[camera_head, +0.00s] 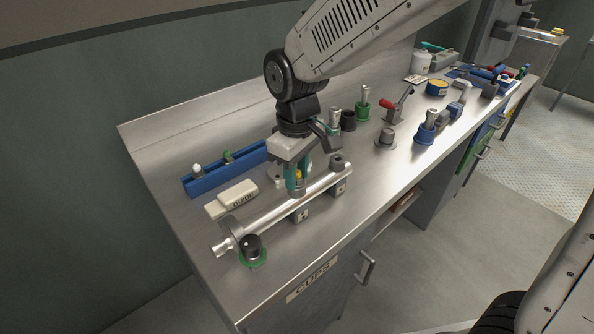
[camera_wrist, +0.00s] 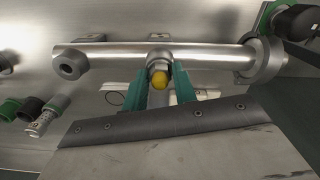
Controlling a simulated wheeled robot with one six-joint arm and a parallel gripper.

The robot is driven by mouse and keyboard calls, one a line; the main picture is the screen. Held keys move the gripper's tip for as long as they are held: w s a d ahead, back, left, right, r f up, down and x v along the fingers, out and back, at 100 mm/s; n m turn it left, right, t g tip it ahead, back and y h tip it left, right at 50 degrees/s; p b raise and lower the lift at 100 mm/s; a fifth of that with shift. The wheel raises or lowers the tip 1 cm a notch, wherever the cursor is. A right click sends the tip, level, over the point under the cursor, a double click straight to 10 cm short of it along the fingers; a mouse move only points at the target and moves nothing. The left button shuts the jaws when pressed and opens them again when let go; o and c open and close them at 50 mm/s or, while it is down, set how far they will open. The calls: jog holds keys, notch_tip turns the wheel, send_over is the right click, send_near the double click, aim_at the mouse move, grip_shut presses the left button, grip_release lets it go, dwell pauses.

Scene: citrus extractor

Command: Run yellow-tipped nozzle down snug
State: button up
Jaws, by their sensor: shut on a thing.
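The yellow-tipped nozzle (camera_wrist: 159,79) is between the teal fingers of my gripper (camera_wrist: 162,88) in the wrist view. The nozzle is in line with a raised round port (camera_wrist: 160,58) on the pipe. The fingers hide much of the nozzle, so I cannot tell how deep it sits. Another port (camera_wrist: 72,65) on the pipe shows an empty hole.
A blue rack (camera_head: 210,182) with a white-tipped and a green-tipped nozzle lies behind the pipe, near a white block (camera_head: 238,194). A black knob (camera_head: 250,245) on a green ring stands at the pipe's near end. Green and blue holders (camera_head: 424,136) stand farther right.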

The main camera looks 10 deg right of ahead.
jog(key=shift+m, duration=0.9)
jog(key=shift+m, duration=0.8)
jog(key=shift+m, duration=0.9)
jog(key=shift+m, duration=0.9)
